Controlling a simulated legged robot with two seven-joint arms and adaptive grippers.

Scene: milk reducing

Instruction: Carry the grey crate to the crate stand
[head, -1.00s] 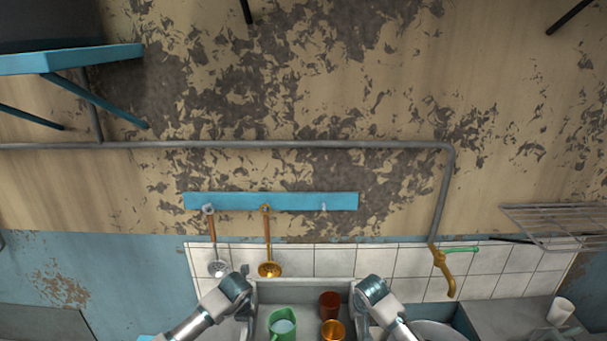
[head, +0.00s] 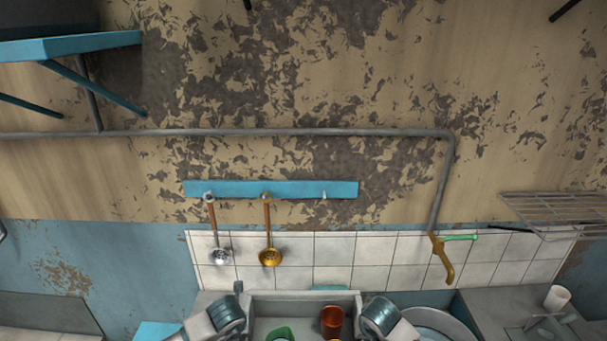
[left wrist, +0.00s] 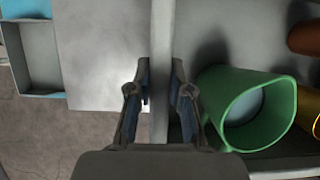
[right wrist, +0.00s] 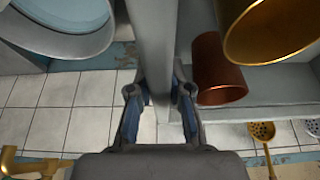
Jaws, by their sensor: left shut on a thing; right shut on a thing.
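The grey crate (head: 300,297) is at the bottom middle of the head view, with its far rim showing. It holds a green jug (left wrist: 250,108), a copper-red cup (right wrist: 218,70) and a gold cup (right wrist: 270,28). My left gripper (left wrist: 160,95) is shut on the crate's left wall, one finger on each side of it. My right gripper (right wrist: 160,95) is shut on the crate's right wall in the same way. In the head view both grippers are partly cut off by the lower edge. I cannot make out the crate stand.
A metal basin (head: 435,322) stands right of the crate, below a brass tap (head: 442,262). A white cup (head: 556,298) is on the right counter. A blue rail (head: 290,189) with hanging ladles (head: 269,255) is on the wall. A wire rack (head: 560,212) juts out at right.

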